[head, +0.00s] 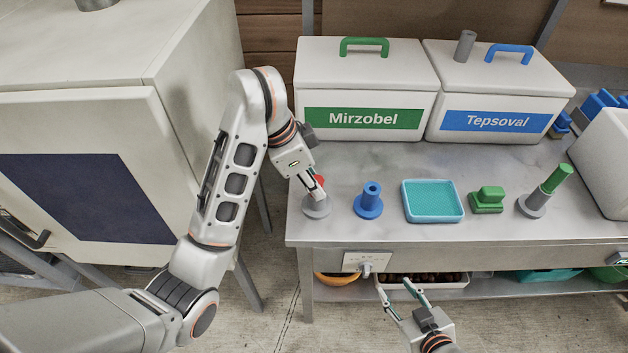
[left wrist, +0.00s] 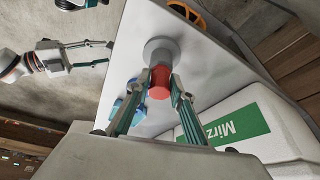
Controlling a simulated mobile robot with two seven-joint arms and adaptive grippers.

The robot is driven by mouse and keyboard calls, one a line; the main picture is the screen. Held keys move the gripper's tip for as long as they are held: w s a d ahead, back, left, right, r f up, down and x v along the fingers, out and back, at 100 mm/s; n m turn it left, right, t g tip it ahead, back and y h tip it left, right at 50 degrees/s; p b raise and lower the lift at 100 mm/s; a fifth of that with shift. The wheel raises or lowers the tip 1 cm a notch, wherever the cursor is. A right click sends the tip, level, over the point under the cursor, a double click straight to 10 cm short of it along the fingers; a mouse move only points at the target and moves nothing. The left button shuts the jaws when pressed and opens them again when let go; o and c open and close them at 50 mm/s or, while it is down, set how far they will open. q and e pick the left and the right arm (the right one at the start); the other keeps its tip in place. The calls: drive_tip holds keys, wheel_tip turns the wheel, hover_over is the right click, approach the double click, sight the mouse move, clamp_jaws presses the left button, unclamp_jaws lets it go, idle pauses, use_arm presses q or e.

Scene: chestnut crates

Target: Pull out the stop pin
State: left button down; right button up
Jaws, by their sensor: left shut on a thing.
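A red cylinder (head: 320,181) stands on a round grey base (head: 317,208) at the left end of the metal bench. My left gripper (head: 315,187) reaches down to it. In the left wrist view the fingers (left wrist: 160,92) are shut on the red cylinder (left wrist: 160,77), just off the grey base's round body (left wrist: 160,48). I cannot tell whether this is the stop pin. A white plate (head: 352,262) with a small grey knob (head: 367,268) is on the bench's front face. My right gripper (head: 393,286) is open and empty in front of the bench, below that knob.
On the bench are a blue flanged piece (head: 371,197), a teal tray (head: 433,186), a green block (head: 488,197) and a green-topped grey stand (head: 538,203). The Mirzobel box (head: 320,76) and Tepsoval box (head: 455,80) stand behind. A pale cabinet (head: 140,98) stands left.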

use_arm(q)
drive_tip(key=shift+s+d+f, duration=0.1)
drive_tip(key=shift+d+f, duration=0.05)
drive_tip(key=shift+d, duration=0.05)
drive_tip(key=c, duration=1.7)
unclamp_jaws()
drive_tip(key=shift+d, duration=0.1)
drive_tip(key=shift+v, duration=0.9)
drive_tip(key=shift+a+v, duration=0.15)
drive_tip(key=shift+v, duration=1.45)
drive_tip(key=shift+a+v, duration=0.2)
drive_tip(key=shift+v, duration=1.35)
drive_tip(key=shift+f, duration=0.15)
